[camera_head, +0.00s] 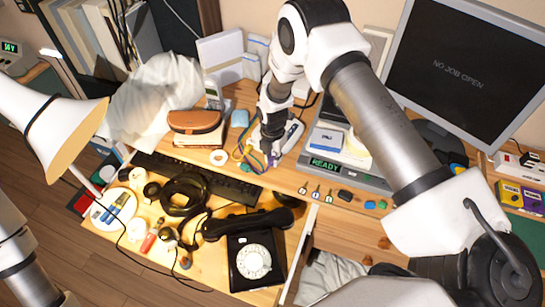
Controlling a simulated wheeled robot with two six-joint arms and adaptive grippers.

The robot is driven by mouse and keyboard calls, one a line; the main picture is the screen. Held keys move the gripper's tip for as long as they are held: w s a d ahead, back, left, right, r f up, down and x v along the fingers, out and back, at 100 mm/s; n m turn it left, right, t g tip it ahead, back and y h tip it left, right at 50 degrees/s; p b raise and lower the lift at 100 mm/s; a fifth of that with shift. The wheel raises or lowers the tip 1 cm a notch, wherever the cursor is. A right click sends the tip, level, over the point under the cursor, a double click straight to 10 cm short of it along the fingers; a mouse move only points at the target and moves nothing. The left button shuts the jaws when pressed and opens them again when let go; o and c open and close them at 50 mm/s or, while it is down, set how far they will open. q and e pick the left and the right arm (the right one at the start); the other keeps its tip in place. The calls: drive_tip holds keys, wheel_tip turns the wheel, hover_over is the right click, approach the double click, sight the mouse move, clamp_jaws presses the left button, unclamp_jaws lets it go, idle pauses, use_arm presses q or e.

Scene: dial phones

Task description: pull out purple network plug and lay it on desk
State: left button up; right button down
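My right gripper (268,150) reaches down from the upper middle onto a bundle of coloured cables (249,157) on the wooden desk (286,178). A small purple piece (274,161), perhaps the purple network plug, shows right at its fingertips. The gripper hides part of the bundle, and I cannot tell whether its fingers are closed on the plug. A pale grey device (292,135) lies just to the right of the fingers. Any socket is too small or hidden to make out. Of my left arm only a link shows at the lower left; its gripper is out of view.
A device reading READY (327,164) stands right. Small keys lie in front.

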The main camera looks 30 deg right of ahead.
drive_tip(key=shift+s+a, duration=0.1)
drive_tip(key=shift+s, duration=0.05)
idle(0.4)
drive_tip(key=shift+s+a, duration=0.25)
drive_tip(key=shift+a, duration=0.25)
drive_tip(key=shift+s+a, duration=0.25)
drive_tip(key=shift+a, duration=0.2)
drive_tip(key=shift+r+p, duration=0.1)
drive_tip(key=shift+p, duration=0.2)
drive_tip(key=shift+r+p, duration=1.2)
drive_tip(key=shift+r, duration=0.75)
